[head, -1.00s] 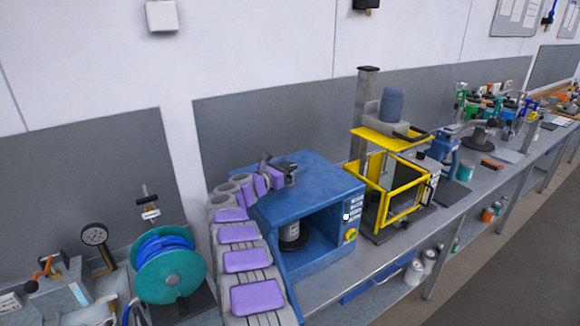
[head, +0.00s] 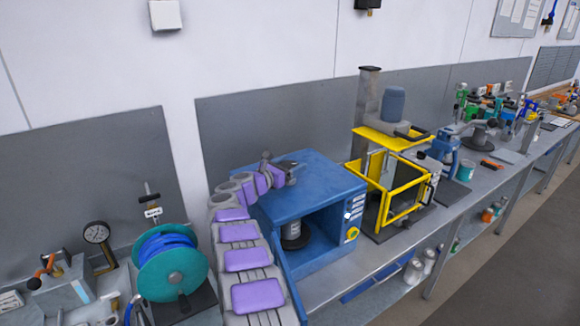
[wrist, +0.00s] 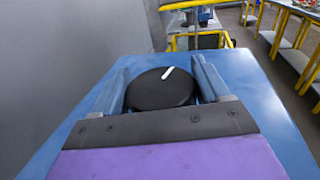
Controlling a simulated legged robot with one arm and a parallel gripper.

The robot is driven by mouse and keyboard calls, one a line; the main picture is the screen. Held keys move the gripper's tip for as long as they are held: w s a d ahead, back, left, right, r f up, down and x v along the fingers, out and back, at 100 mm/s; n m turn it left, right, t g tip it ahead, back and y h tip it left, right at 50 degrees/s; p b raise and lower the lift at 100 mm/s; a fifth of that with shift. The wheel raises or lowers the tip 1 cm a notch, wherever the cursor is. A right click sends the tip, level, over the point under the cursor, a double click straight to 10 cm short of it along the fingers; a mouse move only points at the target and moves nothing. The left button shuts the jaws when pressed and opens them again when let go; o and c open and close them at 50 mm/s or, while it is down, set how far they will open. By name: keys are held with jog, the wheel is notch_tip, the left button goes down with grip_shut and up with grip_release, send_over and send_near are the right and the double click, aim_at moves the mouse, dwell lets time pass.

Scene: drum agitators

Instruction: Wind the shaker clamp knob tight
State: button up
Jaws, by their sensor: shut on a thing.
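The clamp knob (wrist: 160,90) is a round black disc with a white pointer mark, on top of the blue shaker cabinet (head: 325,185). In the wrist view the mark points up and slightly right. My gripper (wrist: 161,68) has its two blue-grey fingers on either side of the knob, shut on it. In the head view my gripper (head: 282,174) is at the cabinet's top, and the knob is hidden there. A can (head: 293,230) stands inside the open front of the cabinet.
A yellow-framed machine (head: 393,195) stands right of the cabinet. A teal hose reel (head: 172,272) and a dial gauge (head: 97,233) are at the left. A grey panel (head: 270,125) stands behind. The floor at the right is clear.

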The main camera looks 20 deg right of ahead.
jog(key=shift+a+f+n+t+y+b, duration=0.1)
jog(key=shift+f+n+t+y+b, duration=0.25)
jog(key=shift+b, duration=1.3)
